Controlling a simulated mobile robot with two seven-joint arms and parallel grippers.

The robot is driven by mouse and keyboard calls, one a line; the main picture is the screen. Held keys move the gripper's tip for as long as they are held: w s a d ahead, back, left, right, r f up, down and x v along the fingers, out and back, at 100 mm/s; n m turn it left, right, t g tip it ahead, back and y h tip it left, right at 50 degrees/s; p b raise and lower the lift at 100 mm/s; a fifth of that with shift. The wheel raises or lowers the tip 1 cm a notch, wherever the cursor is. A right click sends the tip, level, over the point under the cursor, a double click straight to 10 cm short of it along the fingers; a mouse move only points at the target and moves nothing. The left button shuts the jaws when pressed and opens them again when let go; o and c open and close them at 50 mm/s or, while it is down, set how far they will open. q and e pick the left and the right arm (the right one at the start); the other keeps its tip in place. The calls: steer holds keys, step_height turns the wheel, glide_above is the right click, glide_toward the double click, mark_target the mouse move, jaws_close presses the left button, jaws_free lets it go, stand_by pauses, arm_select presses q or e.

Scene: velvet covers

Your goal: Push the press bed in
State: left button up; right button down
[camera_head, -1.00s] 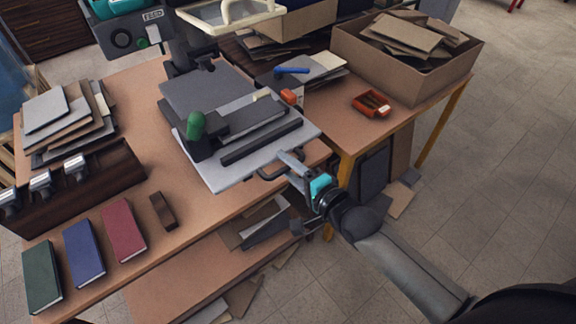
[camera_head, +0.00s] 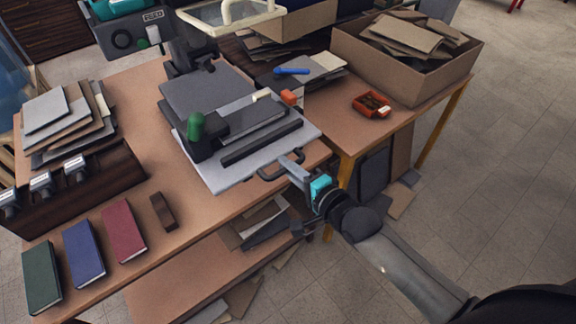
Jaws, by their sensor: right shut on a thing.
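The press bed (camera_head: 222,176) is a light grey plate that sticks out toward the front edge of the wooden table. My left gripper is not in view.
The press (camera_head: 150,32) with a "FEED" panel stands behind the bed. Green, blue and red books (camera_head: 124,231) and a small brown block (camera_head: 163,211) lie at the front left. A cardboard box (camera_head: 405,75) and an orange tray (camera_head: 371,104) stand at the right.

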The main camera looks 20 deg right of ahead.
stand_by(0.8)
steer(key=r+b+x, duration=0.1)
steer(key=x, duration=0.4)
steer(key=r+b+x, duration=0.1)
steer(key=x, duration=0.4)
steer(key=r+b+x, duration=0.1)
steer(key=b+x, duration=0.1)
steer(key=x, duration=0.4)
steer(key=shift+w+r, duration=0.15)
steer(key=shift+w, duration=0.15)
steer(key=shift+w+a+b, duration=0.25)
steer(key=shift+w+b, duration=0.05)
steer(key=shift+w, duration=0.5)
steer(key=c, duration=0.9)
jaws_free()
steer(key=shift+c, duration=0.2)
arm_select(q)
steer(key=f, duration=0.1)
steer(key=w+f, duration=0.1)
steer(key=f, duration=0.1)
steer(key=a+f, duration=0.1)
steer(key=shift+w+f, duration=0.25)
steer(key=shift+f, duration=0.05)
arm_select(e)
steer(key=shift+o, duration=0.4)
